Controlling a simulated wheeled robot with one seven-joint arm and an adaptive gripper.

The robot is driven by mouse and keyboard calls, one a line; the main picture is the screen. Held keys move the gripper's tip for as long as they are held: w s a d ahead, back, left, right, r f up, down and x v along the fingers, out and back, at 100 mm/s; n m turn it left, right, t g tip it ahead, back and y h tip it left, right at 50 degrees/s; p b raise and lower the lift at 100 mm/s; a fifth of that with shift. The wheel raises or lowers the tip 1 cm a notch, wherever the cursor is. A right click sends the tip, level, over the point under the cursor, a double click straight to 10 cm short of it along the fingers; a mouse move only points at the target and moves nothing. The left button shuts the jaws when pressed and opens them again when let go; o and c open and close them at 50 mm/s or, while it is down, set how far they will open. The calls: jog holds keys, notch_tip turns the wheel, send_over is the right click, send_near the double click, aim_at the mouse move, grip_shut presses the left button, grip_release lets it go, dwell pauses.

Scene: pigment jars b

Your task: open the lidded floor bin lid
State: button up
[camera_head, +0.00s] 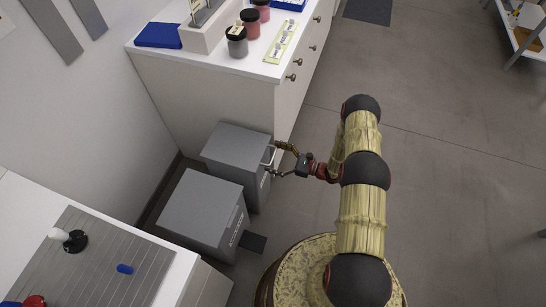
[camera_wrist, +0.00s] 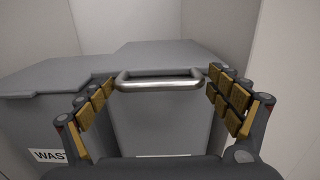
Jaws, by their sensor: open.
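Two grey lidded floor bins stand side by side on the floor. The farther bin (camera_head: 230,148) is beside the white cabinet, and its lid looks shut. It has a metal bar handle (camera_head: 268,156) at the lid's front edge. In the wrist view the handle (camera_wrist: 160,80) lies level between the fingers. My gripper (camera_head: 275,160) is open at the handle, with one finger at each end of it. I cannot tell whether either finger touches it. The nearer bin (camera_head: 203,205) also has its lid shut. A partly hidden label reading "WAST" (camera_wrist: 48,156) shows on the bin at left in the wrist view.
A white cabinet (camera_head: 205,95) with drawers stands behind the bins and carries jars (camera_head: 237,42). A white counter (camera_head: 190,262) with a grey slatted mat is at the front left. A dark pedal-like plate (camera_head: 253,243) lies before the nearer bin.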

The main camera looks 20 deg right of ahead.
jog(key=shift+c, duration=0.6)
jog(key=c, duration=1.1)
jog(key=shift+c, duration=0.8)
jog(key=shift+r, duration=0.15)
